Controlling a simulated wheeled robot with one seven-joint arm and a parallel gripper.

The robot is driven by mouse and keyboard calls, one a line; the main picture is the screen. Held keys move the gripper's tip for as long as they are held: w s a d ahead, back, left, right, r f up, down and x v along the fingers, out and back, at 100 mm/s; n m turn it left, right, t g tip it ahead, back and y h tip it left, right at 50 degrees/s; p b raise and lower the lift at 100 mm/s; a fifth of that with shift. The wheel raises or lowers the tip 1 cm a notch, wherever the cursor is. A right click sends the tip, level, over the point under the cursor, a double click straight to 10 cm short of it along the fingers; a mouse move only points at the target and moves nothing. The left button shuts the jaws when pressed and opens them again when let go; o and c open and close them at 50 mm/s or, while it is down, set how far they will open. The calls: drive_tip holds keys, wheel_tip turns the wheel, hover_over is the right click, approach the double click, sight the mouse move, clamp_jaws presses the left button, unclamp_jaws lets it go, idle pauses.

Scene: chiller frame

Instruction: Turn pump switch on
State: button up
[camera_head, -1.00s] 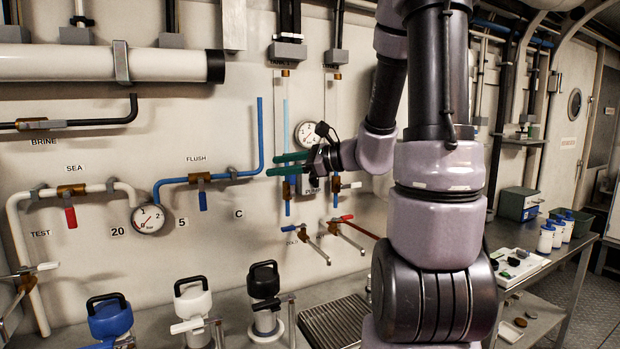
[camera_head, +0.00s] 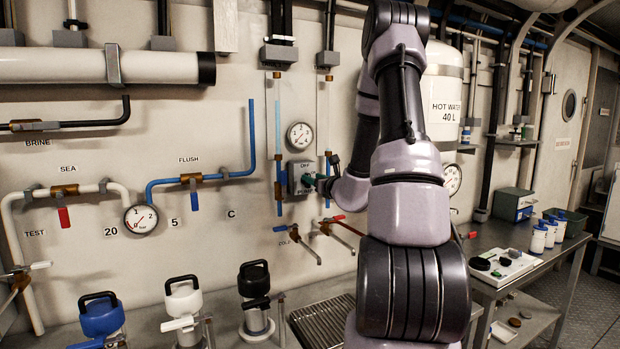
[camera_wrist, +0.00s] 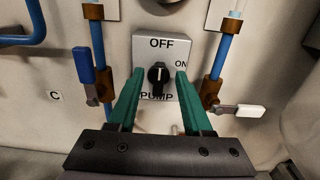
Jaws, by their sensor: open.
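The pump switch is a grey box (camera_wrist: 174,50) on the wall, labelled OFF at the top, ON at the right and PUMP below. Its black rotary knob (camera_wrist: 158,78) has a white mark pointing up toward OFF. My gripper (camera_wrist: 155,78) is open, with one green finger on each side of the knob and clear gaps to it. I cannot tell how far the fingertips are from the box face. In the head view the switch box (camera_head: 297,173) is partly hidden behind my gripper and arm.
Blue pipes with brass fittings flank the box. A blue-handled valve (camera_wrist: 84,66) is at its left and a white-handled valve (camera_wrist: 240,110) at its lower right. A round gauge (camera_head: 300,135) sits above the box. Taps (camera_head: 300,240) stick out below.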

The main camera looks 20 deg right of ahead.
drive_tip(key=shift+w, duration=1.4)
clamp_jaws()
